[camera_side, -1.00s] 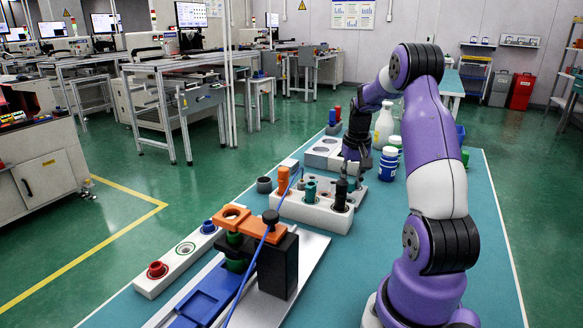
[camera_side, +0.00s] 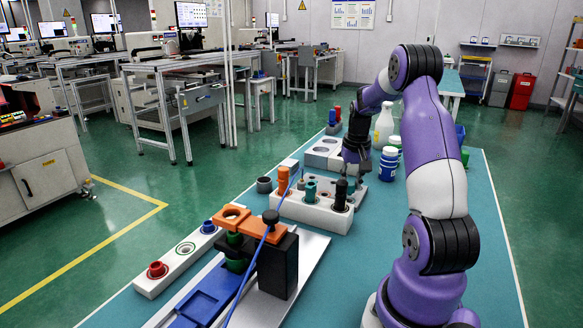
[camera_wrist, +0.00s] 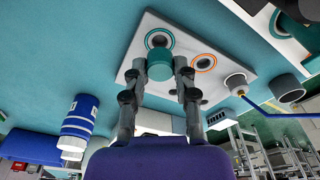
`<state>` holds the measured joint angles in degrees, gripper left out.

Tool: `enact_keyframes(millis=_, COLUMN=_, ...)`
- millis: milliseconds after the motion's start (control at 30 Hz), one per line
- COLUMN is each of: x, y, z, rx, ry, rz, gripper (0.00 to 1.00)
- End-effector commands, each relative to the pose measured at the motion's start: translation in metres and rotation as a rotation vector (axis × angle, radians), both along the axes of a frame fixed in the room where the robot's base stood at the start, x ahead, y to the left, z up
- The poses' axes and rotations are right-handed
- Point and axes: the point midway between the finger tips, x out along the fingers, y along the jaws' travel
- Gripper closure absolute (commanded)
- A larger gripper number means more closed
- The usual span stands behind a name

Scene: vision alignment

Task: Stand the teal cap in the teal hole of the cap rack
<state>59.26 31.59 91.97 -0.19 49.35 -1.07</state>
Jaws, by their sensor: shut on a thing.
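The teal cap (camera_wrist: 160,66) is held between the two fingertips of my gripper (camera_wrist: 162,76) in the wrist view. The cap rack (camera_wrist: 186,50) is a pale plate with round holes. Its teal-ringed hole (camera_wrist: 159,39) shows just beyond the cap, with the cap overlapping its near edge in the picture. An orange-ringed hole (camera_wrist: 205,62) lies to the right. The cap's height over the rack is hard to judge.
A white holder (camera_side: 305,210) with orange, teal and black pieces stands in front of the gripper. A blue-and-white bottle (camera_side: 388,164) stands close on the right; it also shows in the wrist view (camera_wrist: 78,122). A grey cup (camera_side: 264,185) stands left.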

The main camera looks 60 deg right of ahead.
Motion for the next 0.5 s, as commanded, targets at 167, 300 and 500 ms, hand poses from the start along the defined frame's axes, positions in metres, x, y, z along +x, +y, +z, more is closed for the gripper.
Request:
enact_keyframes(millis=167, x=0.0, y=0.0001, z=-0.0001, rx=0.0, ry=0.0, rz=0.0, gripper=0.84)
enact_keyframes(millis=300, x=-0.0001, y=0.0001, z=-0.0005, rx=0.0, ry=0.0, rz=0.0, gripper=0.84)
enact_keyframes(millis=500, x=-0.0001, y=0.0001, z=-0.0052, rx=0.001, ry=0.001, rz=0.0, gripper=0.84)
